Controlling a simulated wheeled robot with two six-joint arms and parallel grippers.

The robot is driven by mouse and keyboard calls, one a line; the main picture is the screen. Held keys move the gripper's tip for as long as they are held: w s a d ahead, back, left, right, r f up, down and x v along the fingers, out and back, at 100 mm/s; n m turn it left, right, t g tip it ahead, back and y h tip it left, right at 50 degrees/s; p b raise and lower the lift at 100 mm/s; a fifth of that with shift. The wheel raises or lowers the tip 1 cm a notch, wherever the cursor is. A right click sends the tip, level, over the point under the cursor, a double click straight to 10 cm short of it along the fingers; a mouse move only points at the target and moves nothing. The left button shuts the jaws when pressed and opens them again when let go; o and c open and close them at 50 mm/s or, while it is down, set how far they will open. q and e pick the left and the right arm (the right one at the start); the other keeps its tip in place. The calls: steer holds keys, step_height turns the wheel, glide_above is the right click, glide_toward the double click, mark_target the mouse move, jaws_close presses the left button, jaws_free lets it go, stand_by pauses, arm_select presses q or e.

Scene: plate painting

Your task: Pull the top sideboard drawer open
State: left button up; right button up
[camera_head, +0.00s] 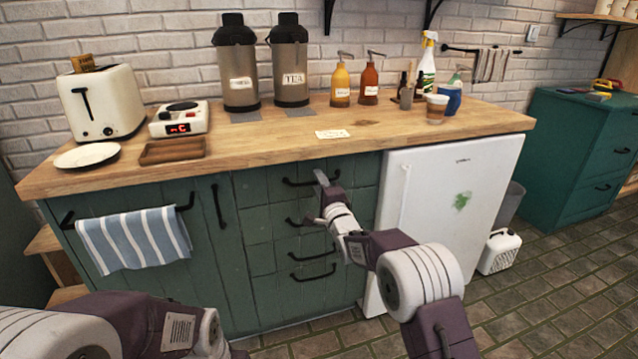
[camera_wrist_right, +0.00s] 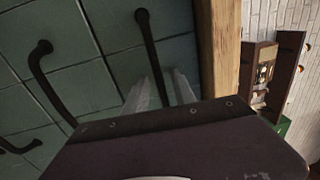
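The green sideboard has a stack of drawers with black bar handles. The top drawer (camera_head: 262,188) looks closed, its front level with the others. Its black handle (camera_head: 300,183) sits just under the wooden top and also shows in the right wrist view (camera_wrist_right: 147,42). My right gripper (camera_head: 325,183) is at the right end of this handle. In the right wrist view its two pale fingers (camera_wrist_right: 160,90) stand apart, with the handle bar running between them; contact is not clear. My left arm shows at the lower left, but its gripper is out of view.
Lower drawer handles (camera_head: 312,254) sit below. A white fridge (camera_head: 450,210) stands right of the drawers. A striped towel (camera_head: 135,238) hangs on the left door. The wooden countertop (camera_head: 270,148) holds a toaster, flasks and bottles. The tiled floor in front looks clear.

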jaws_close()
stand_by(1.5)
